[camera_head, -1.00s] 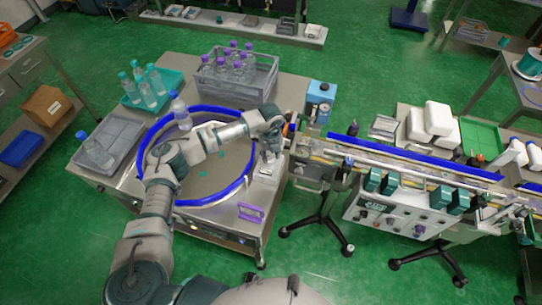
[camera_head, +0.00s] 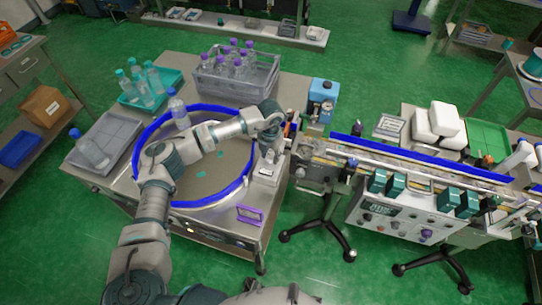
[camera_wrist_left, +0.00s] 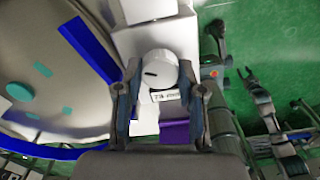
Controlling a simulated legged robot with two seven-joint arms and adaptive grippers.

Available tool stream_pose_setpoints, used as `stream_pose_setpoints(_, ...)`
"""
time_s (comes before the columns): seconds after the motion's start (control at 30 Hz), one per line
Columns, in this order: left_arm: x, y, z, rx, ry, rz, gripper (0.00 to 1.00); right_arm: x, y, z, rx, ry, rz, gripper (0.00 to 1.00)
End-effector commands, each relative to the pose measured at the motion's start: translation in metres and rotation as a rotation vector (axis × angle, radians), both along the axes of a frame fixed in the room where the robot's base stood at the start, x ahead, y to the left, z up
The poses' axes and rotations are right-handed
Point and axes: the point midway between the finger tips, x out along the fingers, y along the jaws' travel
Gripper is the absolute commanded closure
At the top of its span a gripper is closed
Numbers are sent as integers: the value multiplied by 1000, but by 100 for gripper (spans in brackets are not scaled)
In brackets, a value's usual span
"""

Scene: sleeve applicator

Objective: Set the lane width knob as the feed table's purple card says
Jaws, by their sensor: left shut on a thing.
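The lane width knob (camera_wrist_left: 158,70) is a white round knob with a short dark pointer mark, seen in the left wrist view. The mark points left. A small label with a number (camera_wrist_left: 165,96) sits just below it, too small to read surely. My left gripper (camera_wrist_left: 160,85) is shut on the knob, one finger on each side; it also shows in the head view (camera_head: 269,156), reaching down onto the white block at the feed table's right edge. The purple card (camera_head: 250,215) stands at the feed table's front right; its writing is unreadable. My right gripper is not seen.
A round turntable with a blue rail (camera_head: 184,203) lies left of the knob. A grey crate of purple-capped bottles (camera_head: 236,78) stands behind it. The conveyor (camera_head: 400,168) runs right, with a wheeled stand (camera_head: 321,222) under it. Green floor is free in front.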

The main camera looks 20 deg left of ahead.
Motion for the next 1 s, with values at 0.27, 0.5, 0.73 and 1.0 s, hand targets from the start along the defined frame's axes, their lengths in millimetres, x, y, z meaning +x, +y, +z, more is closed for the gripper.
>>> stream_pose_setpoints(0.27,3,1,2,-2,-11,-259,96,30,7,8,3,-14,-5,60)
stream_pose_setpoints(0.5,4,2,2,0,-12,-487,96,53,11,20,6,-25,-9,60)
stream_pose_setpoints(0.73,4,2,2,0,-13,-703,96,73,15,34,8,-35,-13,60)
stream_pose_setpoints(1.0,5,3,3,1,-13,-925,96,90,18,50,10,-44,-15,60)
